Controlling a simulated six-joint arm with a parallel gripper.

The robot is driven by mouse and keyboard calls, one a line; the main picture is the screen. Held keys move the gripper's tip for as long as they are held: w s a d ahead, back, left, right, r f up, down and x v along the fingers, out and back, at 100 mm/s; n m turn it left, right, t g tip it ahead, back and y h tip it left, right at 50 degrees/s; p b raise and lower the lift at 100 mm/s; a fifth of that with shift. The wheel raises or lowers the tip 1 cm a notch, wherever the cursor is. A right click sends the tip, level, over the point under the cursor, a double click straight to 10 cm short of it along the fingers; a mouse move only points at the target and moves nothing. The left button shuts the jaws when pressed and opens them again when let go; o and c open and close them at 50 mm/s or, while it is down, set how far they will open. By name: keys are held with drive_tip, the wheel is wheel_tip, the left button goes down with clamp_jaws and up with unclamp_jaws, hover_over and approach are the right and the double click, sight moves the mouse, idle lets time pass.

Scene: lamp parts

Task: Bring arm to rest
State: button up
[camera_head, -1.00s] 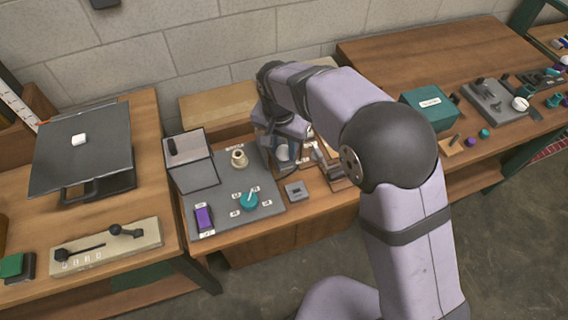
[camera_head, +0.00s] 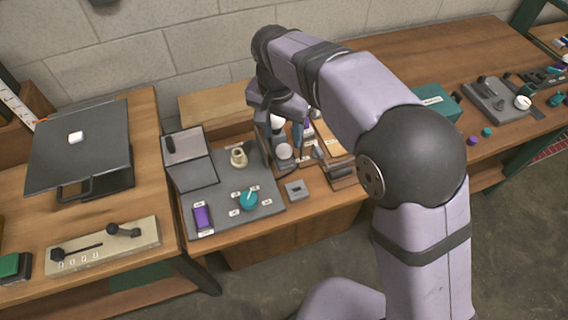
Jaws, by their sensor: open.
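My gripper (camera_head: 268,112) is at the end of my raised lavender arm, over the back of the middle bench. It looks empty and its jaws are open, though the arm partly hides the fingers. Below and in front of it, a rack (camera_head: 296,166) holds white bulbs (camera_head: 284,151) and coloured parts. The gripper is apart from all of these.
A small grey block (camera_head: 296,190) sits right of the mat. A dark tilted board (camera_head: 80,150) stands on the left bench. A teal box (camera_head: 437,104) and a grey tray (camera_head: 490,105) are on the right.

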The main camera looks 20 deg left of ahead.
drive_tip(key=shift+r, duration=0.5)
drive_tip(key=s+d+f+g, duration=0.1)
drive_tip(key=s+d+f, duration=0.1)
drive_tip(key=d, duration=1.3)
drive_tip(key=s+d+f, duration=0.1)
drive_tip(key=d+f, duration=0.2)
drive_tip(key=d, duration=1.1)
drive_tip(key=s+d+f, duration=0.3)
drive_tip(key=s+d, duration=0.4)
drive_tip(key=s, duration=0.1)
drive_tip(key=shift+s+d, duration=0.25)
drive_tip(key=shift+s, duration=0.05)
drive_tip(key=shift+f, duration=0.1)
